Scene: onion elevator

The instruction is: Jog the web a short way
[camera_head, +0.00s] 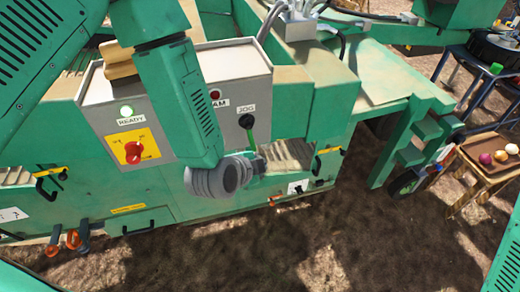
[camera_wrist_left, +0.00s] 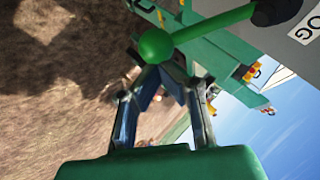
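The jog lever, a green stick (camera_head: 251,138) on a dark round boot, hangs from the grey control box below its JOG label. In the left wrist view its green ball knob (camera_wrist_left: 155,46) ends the stick that runs to the boot (camera_wrist_left: 275,10) at upper right. My left gripper (camera_head: 260,165) is at the lower end of the lever. In the left wrist view its fingers (camera_wrist_left: 160,80) converge at the ball, which hides part of their tips. I cannot tell whether they grip it. My right gripper is not in view.
A wooden stand (camera_head: 480,165) with onions is at right. Bare soil (camera_head: 340,230) lies in front.

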